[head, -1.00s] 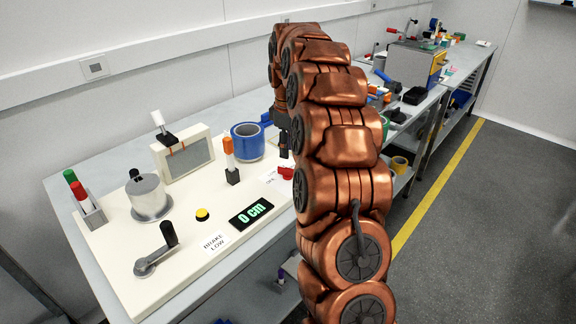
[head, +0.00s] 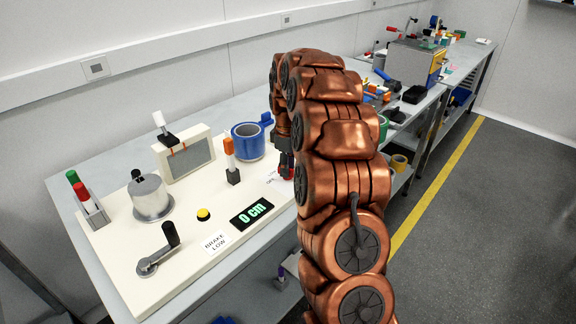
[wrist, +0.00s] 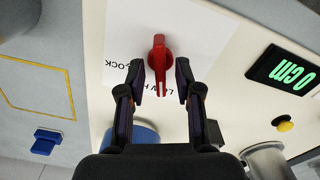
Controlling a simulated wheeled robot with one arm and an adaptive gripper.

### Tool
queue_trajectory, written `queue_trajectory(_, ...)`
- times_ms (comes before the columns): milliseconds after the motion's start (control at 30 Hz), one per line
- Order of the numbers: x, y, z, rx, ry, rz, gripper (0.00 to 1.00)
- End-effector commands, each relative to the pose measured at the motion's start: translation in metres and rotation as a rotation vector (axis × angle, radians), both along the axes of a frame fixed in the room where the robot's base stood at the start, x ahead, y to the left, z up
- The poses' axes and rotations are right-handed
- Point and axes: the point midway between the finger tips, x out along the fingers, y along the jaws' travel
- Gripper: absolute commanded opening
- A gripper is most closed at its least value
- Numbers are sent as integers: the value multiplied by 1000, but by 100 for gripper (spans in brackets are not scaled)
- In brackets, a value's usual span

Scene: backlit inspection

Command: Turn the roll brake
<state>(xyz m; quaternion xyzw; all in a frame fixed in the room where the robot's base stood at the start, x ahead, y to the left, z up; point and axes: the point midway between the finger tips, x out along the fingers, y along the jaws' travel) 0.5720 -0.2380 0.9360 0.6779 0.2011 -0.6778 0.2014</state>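The roll brake is a red knob (wrist: 158,62) with a pointer bar, set on a white label with the letters LOCK and LOW partly readable. In the wrist view my gripper (wrist: 159,82) is open, one finger on each side of the bar, with a visible gap on both sides. In the head view my gripper (head: 286,170) is down at the right end of the cream panel (head: 115,245), and the knob is mostly hidden there. A card (head: 215,242) reads BRAKE LOW, and the display (head: 252,212) reads 0 cm.
A crank (head: 158,252), metal drum (head: 152,198), yellow button (head: 203,214), orange-topped post (head: 230,160), screen box (head: 185,155) and blue tape roll (head: 248,141) stand left of my arm.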

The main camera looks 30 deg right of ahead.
Motion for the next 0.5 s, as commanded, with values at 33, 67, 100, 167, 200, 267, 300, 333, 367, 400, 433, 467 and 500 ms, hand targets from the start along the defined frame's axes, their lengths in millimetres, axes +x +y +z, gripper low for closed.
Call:
queue_trajectory(33, 0, 0, 0, 0, 0, 0, 26)
queue_trajectory(67, 0, 0, 0, 0, 0, 0, 23)
queue_trajectory(100, 0, 0, 0, 0, 0, 0, 19)
queue_trajectory(167, 0, 0, 0, 0, 0, 0, 12)
queue_trajectory(200, 0, 0, 0, 0, 0, 0, 8)
queue_trajectory(267, 0, 0, 0, 0, 0, 0, 2)
queue_trajectory(300, 0, 0, 0, 0, 0, 0, 0)
queue_trajectory(333, 0, 0, 0, 0, 0, 0, 0)
queue_trajectory(367, 0, 0, 0, 0, 0, 0, 0)
queue_trajectory(400, 0, 0, 0, 0, 0, 0, 0)
queue_trajectory(433, 0, 0, 0, 0, 0, 0, 0)
queue_trajectory(467, 0, 0, 0, 0, 0, 0, 0)
queue_trajectory(500, 0, 0, 0, 0, 0, 0, 0)
